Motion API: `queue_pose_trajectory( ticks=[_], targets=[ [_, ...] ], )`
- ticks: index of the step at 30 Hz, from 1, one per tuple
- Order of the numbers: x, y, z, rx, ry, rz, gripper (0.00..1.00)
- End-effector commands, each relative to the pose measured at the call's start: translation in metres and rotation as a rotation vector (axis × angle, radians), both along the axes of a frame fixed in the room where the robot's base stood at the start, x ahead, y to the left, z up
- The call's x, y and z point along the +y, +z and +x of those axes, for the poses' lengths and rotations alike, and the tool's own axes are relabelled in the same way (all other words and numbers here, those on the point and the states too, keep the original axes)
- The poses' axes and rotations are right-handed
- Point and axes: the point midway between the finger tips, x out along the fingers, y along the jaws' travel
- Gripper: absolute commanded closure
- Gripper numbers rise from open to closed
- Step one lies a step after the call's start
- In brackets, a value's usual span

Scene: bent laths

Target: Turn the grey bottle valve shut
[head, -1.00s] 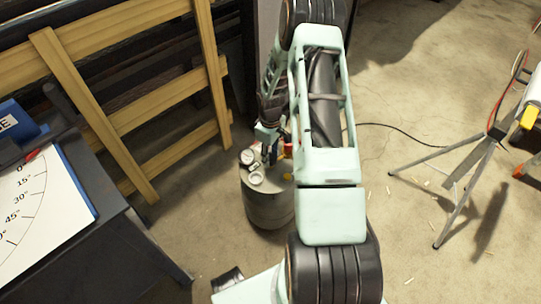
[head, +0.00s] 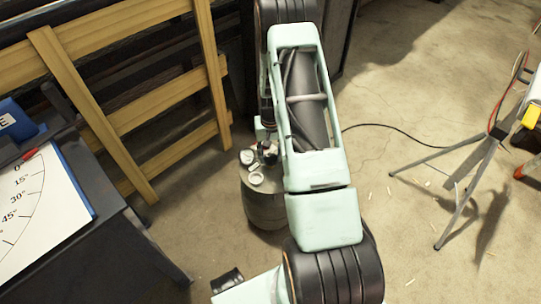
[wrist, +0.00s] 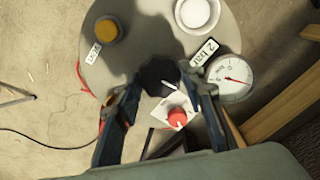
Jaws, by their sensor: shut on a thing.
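The grey bottle valve (wrist: 160,74) shows in the wrist view as a dark, many-sided knob in shadow. It stands above the round grey top of a tank (wrist: 130,20). My gripper (wrist: 161,82) has one finger on each side of the knob and is shut on it. How far the valve is turned cannot be told.
A wooden frame (head: 125,165) stands left of the tank. A tripod (head: 478,160) stands right, with open floor between.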

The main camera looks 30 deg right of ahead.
Motion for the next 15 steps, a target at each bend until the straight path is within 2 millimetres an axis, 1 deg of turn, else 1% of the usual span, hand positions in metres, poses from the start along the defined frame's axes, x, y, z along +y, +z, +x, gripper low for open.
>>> queue_pose_trajectory(
  ticks=[6, 15],
  targets=[
    [0.0007, 0.0001, 0.0015, -0.003, -0.097, 0.000, 0.88],
    [0.0000, 0.0002, 0.0014, -0.003, -0.150, -0.001, 0.88]
  ],
)
